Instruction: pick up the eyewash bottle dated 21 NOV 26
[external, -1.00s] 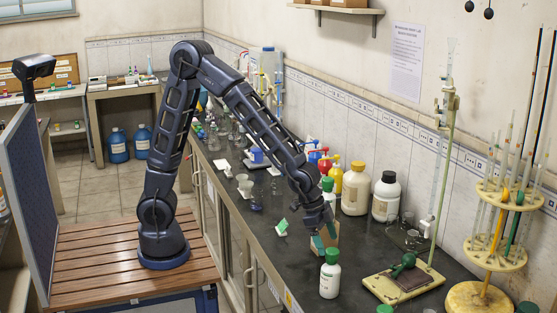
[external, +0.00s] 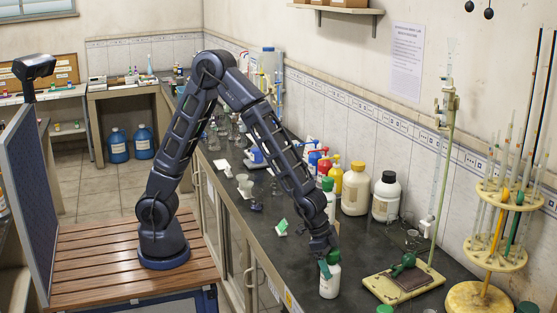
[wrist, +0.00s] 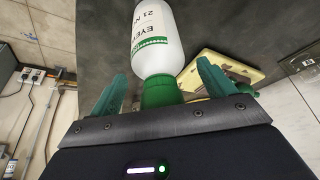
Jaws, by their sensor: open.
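The eyewash bottle is white with a green cap (wrist: 160,92). Its label (wrist: 150,22) shows part of "EYEW" and "21 N"; the rest of the date is cut off. In the external view the bottle (external: 329,287) stands upright near the bench's front edge. My gripper (external: 327,267) is at its top, fingers pointing down. In the wrist view the open teal fingers of my gripper (wrist: 160,73) are on either side of the cap and neck, with gaps visible. Another white bottle with a green cap (external: 328,187) stands farther back, partly behind my arm.
The stand with a green-handled piece on its base (external: 400,284) is right of the bottle. A yellow-capped jar (external: 355,190) and a black-capped jar (external: 386,197) stand behind. A pipette rack (external: 492,255) is at the right. A green cap (external: 384,309) shows at the bottom edge.

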